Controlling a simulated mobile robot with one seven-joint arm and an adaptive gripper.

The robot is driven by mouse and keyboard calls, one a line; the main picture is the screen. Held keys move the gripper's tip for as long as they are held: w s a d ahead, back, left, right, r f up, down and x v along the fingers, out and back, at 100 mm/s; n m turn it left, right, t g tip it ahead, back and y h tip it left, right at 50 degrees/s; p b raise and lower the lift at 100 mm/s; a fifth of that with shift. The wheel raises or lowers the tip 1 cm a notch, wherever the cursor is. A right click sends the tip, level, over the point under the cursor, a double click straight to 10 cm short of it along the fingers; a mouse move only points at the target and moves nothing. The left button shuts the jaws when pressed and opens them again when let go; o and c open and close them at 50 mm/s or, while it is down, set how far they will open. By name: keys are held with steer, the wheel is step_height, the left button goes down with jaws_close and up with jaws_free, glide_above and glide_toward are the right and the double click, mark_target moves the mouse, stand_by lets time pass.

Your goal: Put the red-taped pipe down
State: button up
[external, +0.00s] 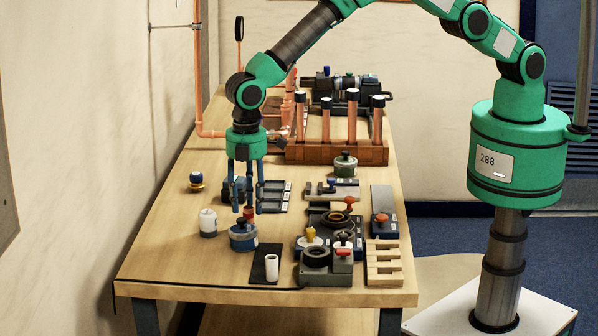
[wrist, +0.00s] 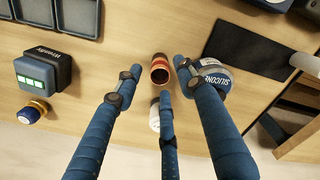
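The red-taped pipe (wrist: 158,68) is a short copper piece with a red band, seen from above in the wrist view. In the external view a small dark-red part of it (external: 249,213) shows between my finger ends, just behind the blue-lidded silicone tin (external: 243,237). It appears to stand on the table. My gripper (wrist: 159,76) has three blue fingers spread apart, with gaps on both sides of the pipe. In the external view my gripper (external: 247,207) points straight down, low over the table. The silicone tin (wrist: 213,80) is close to the right finger.
A white container (external: 208,223) stands left of the tin. A black mat (external: 259,272) with a white cylinder (external: 272,267) lies in front. A dark tray (external: 275,196) and a blue-and-black box (wrist: 42,72) are close by. Bare table lies at front left.

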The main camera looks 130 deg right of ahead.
step_height(320, 180, up, 9)
stand_by(0.4)
steer(key=shift+f, duration=0.1)
stand_by(0.4)
step_height(320, 180, up, 17)
steer(key=t, duration=0.1)
glide_above(248, 208)
steer(key=s+a, duration=0.7)
steer(key=s+a+r+m+t, duration=0.1)
steer(key=s+a+r, duration=0.3)
steer(key=s+r, duration=0.3)
steer(key=s+a+r+t, duration=0.1)
steer(key=s+a+r, duration=0.3)
steer(key=s+r, duration=0.3)
steer(key=s+a+r+t, duration=0.1)
steer(key=s+a+r, duration=0.2)
steer(key=s, duration=0.5)
steer(key=s+a+r, duration=0.3)
steer(key=s, duration=0.5)
steer(key=s+a+f, duration=0.1)
steer(key=s+a, duration=0.1)
steer(key=s, duration=0.7)
steer(key=s+a+f+m+t, duration=0.1)
steer(key=s+a+f, duration=0.1)
steer(key=s, duration=0.8)
steer(key=shift+s+f+m+t, duration=0.2)
steer(key=shift+s+m+t, duration=0.1)
